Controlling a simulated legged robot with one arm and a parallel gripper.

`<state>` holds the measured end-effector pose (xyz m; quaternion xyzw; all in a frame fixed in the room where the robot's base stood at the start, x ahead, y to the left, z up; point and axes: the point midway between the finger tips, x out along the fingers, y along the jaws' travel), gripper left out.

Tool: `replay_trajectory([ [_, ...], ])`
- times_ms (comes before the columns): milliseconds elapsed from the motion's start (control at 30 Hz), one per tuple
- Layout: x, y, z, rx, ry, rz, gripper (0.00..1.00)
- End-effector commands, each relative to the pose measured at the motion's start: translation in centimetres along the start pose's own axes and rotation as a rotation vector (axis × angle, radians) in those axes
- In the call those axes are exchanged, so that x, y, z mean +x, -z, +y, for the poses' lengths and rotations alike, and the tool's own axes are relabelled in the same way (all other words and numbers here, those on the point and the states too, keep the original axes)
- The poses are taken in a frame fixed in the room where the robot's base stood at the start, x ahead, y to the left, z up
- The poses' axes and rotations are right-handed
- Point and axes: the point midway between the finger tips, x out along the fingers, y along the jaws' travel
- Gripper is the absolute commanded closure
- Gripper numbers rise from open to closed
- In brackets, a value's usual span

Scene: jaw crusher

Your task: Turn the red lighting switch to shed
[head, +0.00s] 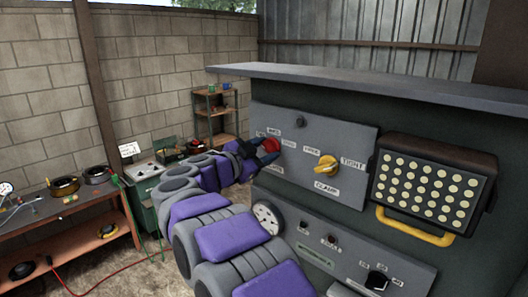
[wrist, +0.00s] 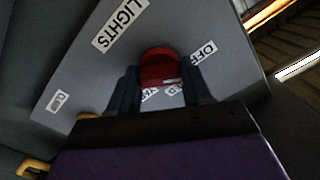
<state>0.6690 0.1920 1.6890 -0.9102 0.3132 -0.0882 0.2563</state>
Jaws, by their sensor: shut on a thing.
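The red lighting switch (wrist: 158,66) is a round red knob on a grey panel (wrist: 90,75), below a LIGHTS label (wrist: 120,25) in the wrist view. An OFF label (wrist: 203,53) lies at its right; two more labels at its near side are partly hidden, hard to read. My gripper (wrist: 163,82) is shut on the red knob, with one dark finger on each side. In the head view the red switch (head: 271,145) shows at the panel's left part, with my gripper (head: 260,150) reaching it from the left. The pointer's exact direction is unclear.
A yellow CLAMP knob (head: 327,164) sits right of the red switch on the same panel. A lamp unit (head: 430,185) with a yellow handle stands further right. A lower panel (head: 330,255) has a black knob (head: 377,280). A workbench (head: 60,230) stands at left.

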Motion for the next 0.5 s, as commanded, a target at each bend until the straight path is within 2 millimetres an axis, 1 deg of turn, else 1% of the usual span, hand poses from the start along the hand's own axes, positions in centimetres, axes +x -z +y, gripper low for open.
replay_trajectory([
  [267,-0.14,-0.46,0.07,0.142,0.003,-0.004,0.81],
  [500,-0.12,-0.55,0.12,0.359,0.001,-0.004,0.81],
])
